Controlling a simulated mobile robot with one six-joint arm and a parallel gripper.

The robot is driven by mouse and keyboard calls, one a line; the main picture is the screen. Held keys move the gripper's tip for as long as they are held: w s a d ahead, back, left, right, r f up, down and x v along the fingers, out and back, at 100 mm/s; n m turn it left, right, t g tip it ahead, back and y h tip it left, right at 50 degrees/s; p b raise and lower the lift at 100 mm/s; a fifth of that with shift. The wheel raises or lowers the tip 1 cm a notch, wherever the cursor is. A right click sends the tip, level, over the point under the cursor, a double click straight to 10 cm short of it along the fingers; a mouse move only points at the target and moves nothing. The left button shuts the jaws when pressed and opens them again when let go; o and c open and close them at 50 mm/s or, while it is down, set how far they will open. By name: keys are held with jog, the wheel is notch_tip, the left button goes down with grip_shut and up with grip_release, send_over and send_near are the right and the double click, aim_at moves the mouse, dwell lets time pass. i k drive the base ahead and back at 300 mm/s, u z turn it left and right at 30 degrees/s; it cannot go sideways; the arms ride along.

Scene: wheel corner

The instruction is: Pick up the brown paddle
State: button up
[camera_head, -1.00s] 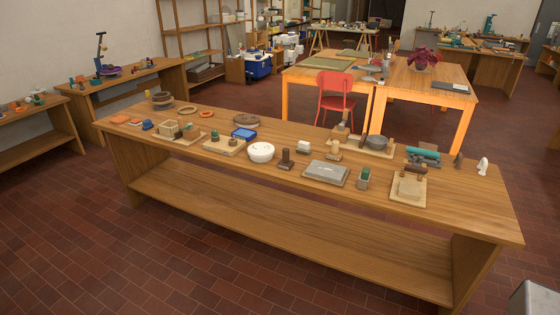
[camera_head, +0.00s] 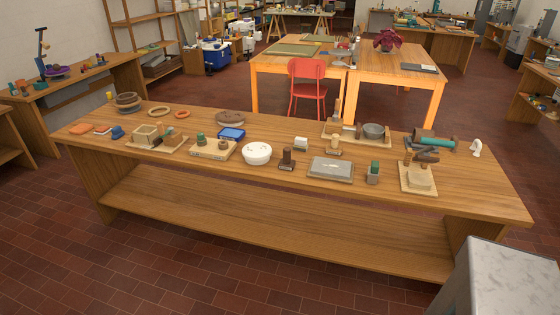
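I cannot clearly make out a brown paddle. Small brown pieces stand on the long wooden bench (camera_head: 290,205) in front of me. Near its right end, dark brown pieces (camera_head: 428,156) lie on or over a pale board (camera_head: 418,188), too small to identify. An upright brown piece (camera_head: 337,110) stands on another board at the back, beside a grey bowl (camera_head: 374,131). A dark brown block-like piece (camera_head: 287,157) stands near the front edge, right of a white round pot (camera_head: 257,153). My gripper is not in view.
A grey block with a marbled top (camera_head: 505,265) stands close by at the lower right, near the bench's right end. The tiled floor (camera_head: 200,270) before the bench is clear. A red chair (camera_head: 307,85) and an orange-legged table (camera_head: 400,75) stand behind it.

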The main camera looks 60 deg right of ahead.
aim_at(286, 163)
jog(key=z, duration=0.1)
jog(key=i, duration=0.9)
jog(key=z, duration=0.7)
